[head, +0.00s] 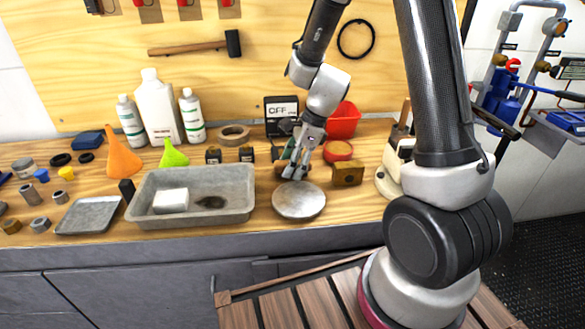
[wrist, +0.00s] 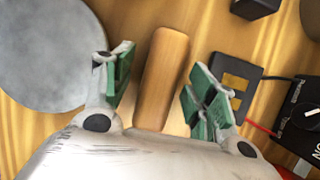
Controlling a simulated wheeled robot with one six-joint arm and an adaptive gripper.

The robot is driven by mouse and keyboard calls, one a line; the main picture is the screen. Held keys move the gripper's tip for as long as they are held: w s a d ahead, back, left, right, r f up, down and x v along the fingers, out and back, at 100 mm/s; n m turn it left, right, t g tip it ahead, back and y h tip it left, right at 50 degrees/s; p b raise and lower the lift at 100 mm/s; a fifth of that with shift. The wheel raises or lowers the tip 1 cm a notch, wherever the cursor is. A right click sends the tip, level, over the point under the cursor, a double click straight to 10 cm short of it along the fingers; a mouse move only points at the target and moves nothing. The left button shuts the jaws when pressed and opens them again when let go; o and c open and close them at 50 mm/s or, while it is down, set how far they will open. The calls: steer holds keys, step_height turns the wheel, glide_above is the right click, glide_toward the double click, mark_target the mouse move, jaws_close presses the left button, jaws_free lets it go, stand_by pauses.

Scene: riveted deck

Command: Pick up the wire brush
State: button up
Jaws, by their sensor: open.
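In the wrist view a rounded wooden handle (wrist: 165,65), which I take to be the wire brush's, lies on the bench between my fingers. Its near end runs under the gripper's body, and I see no bristles. My gripper (wrist: 162,78) is open, with a green-padded finger on each side of the handle and a gap to both. In the head view my gripper (head: 292,170) points down at the bench just behind the round metal disc. A small brown part shows beside the fingers there, and the rest of the brush is hidden.
The grey metal disc (head: 299,202) lies close in front of the gripper. A brass-coloured block (head: 347,174) and a red-rimmed round tin (head: 338,151) stand to the right. A grey tray (head: 238,208) is to the left. A black box marked OFF (head: 281,106) stands behind.

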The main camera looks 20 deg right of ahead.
steer(key=shift+f, duration=0.25)
stand_by(0.3)
steer(key=c, duration=1.1)
